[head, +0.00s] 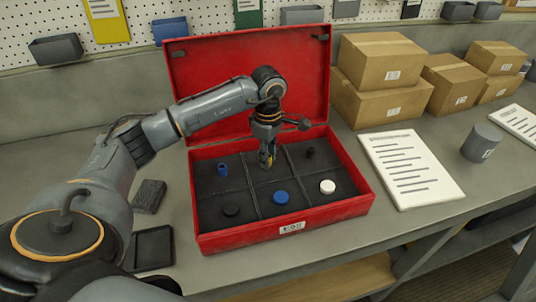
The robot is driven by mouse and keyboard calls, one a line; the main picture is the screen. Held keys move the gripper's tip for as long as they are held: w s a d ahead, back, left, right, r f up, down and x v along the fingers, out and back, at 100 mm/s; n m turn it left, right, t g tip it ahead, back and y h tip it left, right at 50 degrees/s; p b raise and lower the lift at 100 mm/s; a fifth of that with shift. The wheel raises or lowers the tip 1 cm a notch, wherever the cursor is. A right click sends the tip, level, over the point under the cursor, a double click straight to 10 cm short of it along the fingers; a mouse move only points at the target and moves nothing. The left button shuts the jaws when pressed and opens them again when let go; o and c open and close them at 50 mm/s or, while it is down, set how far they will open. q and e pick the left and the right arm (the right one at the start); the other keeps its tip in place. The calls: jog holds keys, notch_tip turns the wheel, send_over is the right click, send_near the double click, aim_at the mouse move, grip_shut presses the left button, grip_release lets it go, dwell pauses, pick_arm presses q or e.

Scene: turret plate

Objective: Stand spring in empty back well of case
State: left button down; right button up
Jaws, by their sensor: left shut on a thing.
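The open red case (290,237) stands on the bench with its lid up, and its dark inside is split into a back row and a front row of wells. The back left well holds a blue cylinder (222,169) and the back right well a small black piece (310,152). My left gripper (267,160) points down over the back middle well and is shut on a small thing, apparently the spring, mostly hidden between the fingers. I cannot tell whether it touches the well floor. No other piece shows in that well. My right gripper is not in view.
The front wells hold a black disc (231,209), a blue disc (281,197) and a white disc (327,187). Cardboard boxes (380,101) stand behind. A black tray (154,248) sits left.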

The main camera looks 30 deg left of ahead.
pick_arm(q)
jog(key=shift+f, duration=0.15)
jog(key=c, duration=1.1)
grip_release()
notch_tip(320, 180, up, 12)
